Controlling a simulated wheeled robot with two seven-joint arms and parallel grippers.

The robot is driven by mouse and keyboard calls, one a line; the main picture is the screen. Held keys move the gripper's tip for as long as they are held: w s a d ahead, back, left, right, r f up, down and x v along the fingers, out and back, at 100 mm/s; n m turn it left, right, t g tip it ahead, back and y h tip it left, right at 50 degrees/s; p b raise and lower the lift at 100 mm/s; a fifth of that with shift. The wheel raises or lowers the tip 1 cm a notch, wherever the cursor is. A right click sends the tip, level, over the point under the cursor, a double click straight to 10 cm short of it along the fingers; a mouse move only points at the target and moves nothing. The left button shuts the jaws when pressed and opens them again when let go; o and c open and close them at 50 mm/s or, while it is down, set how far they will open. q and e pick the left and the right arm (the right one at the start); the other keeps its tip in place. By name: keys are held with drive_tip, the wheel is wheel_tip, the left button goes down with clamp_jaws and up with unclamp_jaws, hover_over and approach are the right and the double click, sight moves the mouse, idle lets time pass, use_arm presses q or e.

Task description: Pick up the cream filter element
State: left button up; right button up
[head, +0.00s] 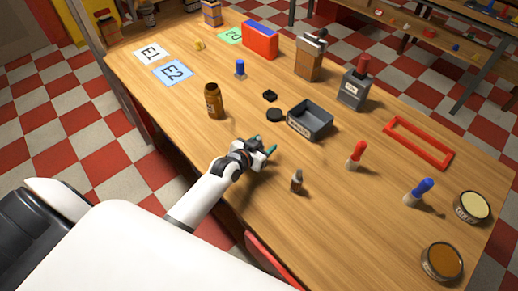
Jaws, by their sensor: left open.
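My left gripper (267,156) is over the near middle of the wooden table, its teal fingertips apart and nothing between them. I cannot be sure which thing is the cream filter element. A small cream-yellow piece (198,45) lies at the far left, beside the white E1 card, well away from the gripper. A round tin with a cream top (472,206) stands at the right edge, also far from the gripper. My right gripper is not in view.
The table (160,110) holds a brown bottle (214,100), a grey tray (310,121), a small dark-topped bottle (297,181) close to the gripper, a red-handled tool (356,155), a blue-handled tool (419,192), a red frame (418,143) and an orange-brown tin (442,262). The near centre-right is fairly clear.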

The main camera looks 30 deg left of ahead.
use_arm(q)
drive_tip(key=shift+s, duration=0.1)
drive_tip(key=shift+c, duration=0.8)
drive_tip(key=c, duration=0.9)
drive_tip(key=shift+r, duration=0.15)
